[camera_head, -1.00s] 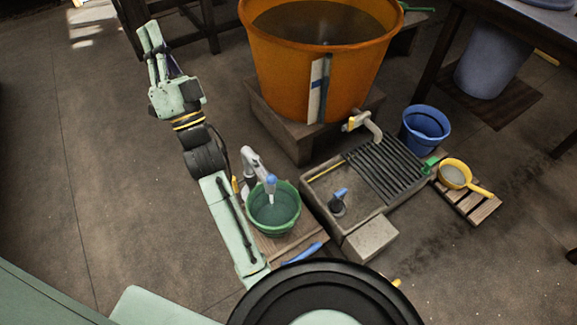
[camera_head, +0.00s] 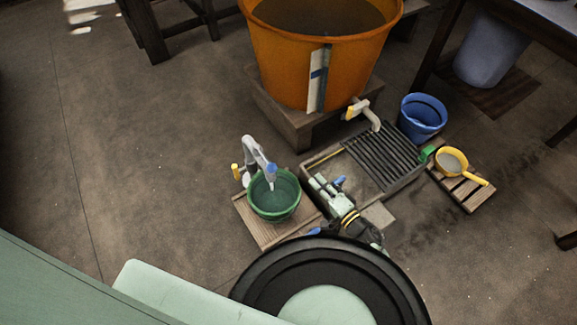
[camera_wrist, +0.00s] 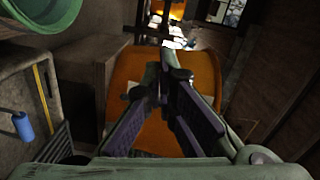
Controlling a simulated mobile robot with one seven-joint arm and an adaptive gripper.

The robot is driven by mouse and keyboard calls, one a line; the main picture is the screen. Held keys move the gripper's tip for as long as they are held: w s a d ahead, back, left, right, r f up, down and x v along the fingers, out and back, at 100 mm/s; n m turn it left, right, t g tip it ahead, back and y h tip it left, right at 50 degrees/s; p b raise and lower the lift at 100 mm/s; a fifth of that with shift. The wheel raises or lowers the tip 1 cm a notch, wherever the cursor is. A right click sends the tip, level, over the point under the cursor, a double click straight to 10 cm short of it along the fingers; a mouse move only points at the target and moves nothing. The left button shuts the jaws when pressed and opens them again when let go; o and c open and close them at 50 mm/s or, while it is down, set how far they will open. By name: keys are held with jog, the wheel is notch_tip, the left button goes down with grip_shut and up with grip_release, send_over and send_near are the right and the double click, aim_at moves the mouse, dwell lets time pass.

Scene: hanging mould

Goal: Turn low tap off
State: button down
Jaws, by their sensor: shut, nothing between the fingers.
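A small fitting with a blue top (camera_head: 339,182) stands in the stone basin, partly hidden by my arm. A pale tap with a yellow lever (camera_head: 362,112) sticks out low from the orange tub. A grey tap (camera_head: 252,155) with a blue tip bends over the green bucket (camera_head: 274,196); a yellow handle is beside it. I cannot tell which is the low tap. My gripper (camera_head: 317,183) is shut and empty, over the left side of the basin, just left of the blue-topped fitting. The wrist view shows its fingers (camera_wrist: 160,65) together, with a blue piece (camera_wrist: 22,126) at the left.
The orange tub (camera_head: 285,65) stands on a wooden block behind the basin. A dark slatted grate (camera_head: 383,155) covers the basin's right part. A blue bucket (camera_head: 423,118) and a yellow scoop (camera_head: 452,161) are to the right. The floor at left is clear.

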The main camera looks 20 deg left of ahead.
jog(key=shift+a, duration=0.1)
jog(key=w+a+f+p, duration=0.1)
jog(key=w+a+p, duration=0.1)
jog(key=a, duration=0.9)
jog(key=shift+w+f, duration=0.15)
jog(key=shift+w, duration=0.45)
jog(key=shift+s+a+m+t+h+p, duration=0.15)
jog(key=shift+s+m+t+h+p, duration=0.15)
jog(key=shift+s+m+t+p, duration=0.15)
